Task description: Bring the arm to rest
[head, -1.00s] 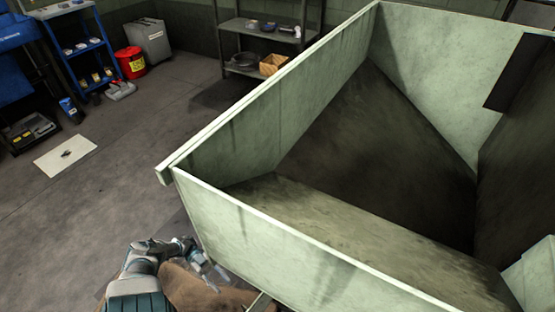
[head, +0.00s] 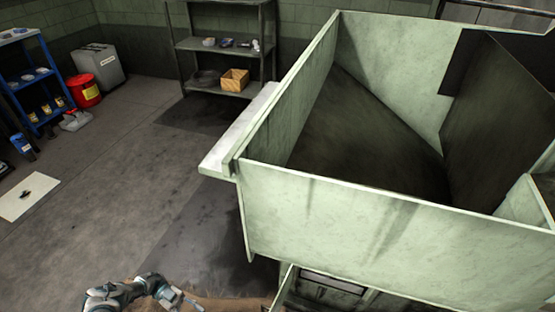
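My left arm comes in at the bottom left of the head view. Its gripper (head: 184,299) is low, in front of and to the left of the big pale-green metal hopper (head: 370,220). The gripper is small and partly cut by the frame's lower edge, and I cannot make out whether its fingers are apart. Nothing is clearly seen in it. My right arm and gripper are not in view.
The open hopper fills the right side, with a ledge (head: 237,132) on its left. A grey shelf (head: 221,52) with a wooden box (head: 234,80) stands behind. A red bin (head: 85,90), blue rack (head: 30,82) and white sheet (head: 27,199) are left. Floor between is clear.

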